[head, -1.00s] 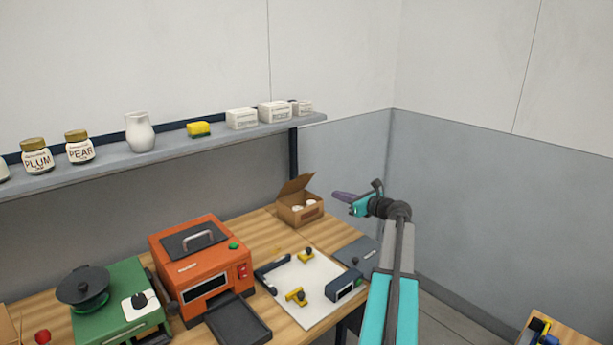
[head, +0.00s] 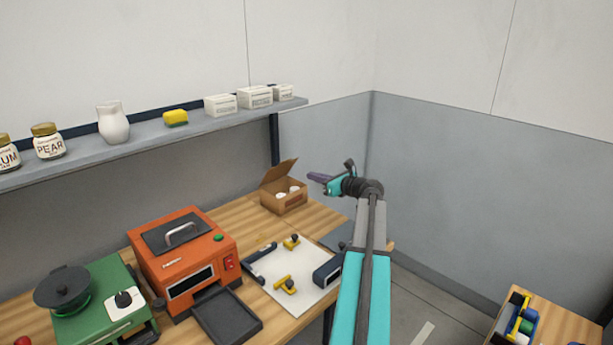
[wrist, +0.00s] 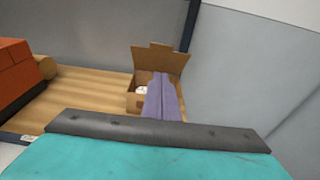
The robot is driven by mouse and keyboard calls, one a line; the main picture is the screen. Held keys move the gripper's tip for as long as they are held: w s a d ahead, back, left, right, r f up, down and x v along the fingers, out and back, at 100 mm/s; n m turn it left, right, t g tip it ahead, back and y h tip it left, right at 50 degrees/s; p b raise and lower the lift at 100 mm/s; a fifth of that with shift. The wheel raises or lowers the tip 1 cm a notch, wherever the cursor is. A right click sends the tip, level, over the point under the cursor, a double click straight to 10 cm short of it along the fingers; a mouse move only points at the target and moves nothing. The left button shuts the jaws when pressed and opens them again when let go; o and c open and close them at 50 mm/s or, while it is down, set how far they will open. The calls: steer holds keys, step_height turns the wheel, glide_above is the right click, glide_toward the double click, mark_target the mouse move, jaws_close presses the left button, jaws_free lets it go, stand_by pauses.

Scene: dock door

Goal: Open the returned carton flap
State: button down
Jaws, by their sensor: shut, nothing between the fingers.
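The brown cardboard carton (head: 284,204) stands at the far right end of the wooden bench. Its flap (head: 279,171) is raised and slants up from the left side in the head view. White round items (head: 288,192) show inside. In the wrist view the carton (wrist: 137,103) is ahead, with its flap (wrist: 160,60) standing up behind the opening. My gripper (head: 316,177) has purple fingers, shut and empty, just right of the carton and apart from it in the head view. In the wrist view the fingers (wrist: 162,97) cover the carton's right part.
An orange machine (head: 185,262) with a dark tray and a green appliance (head: 110,305) stand on the bench. A white board (head: 293,270) with yellow clamps lies nearer. A grey shelf (head: 150,137) with jars and boxes runs above. Grey walls bound the right.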

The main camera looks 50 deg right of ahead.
steer(key=p, duration=0.3)
glide_toward(285, 163)
step_height(285, 163, down, 2)
steer(key=w, duration=0.2)
steer(key=shift+w+d+r+p, duration=0.1)
steer(key=shift+w+r+p, duration=0.3)
steer(key=shift+w, duration=0.35)
steer(key=shift+w+r+p, duration=0.4)
steer(key=shift+w+r, duration=0.05)
steer(key=shift+w, duration=0.35)
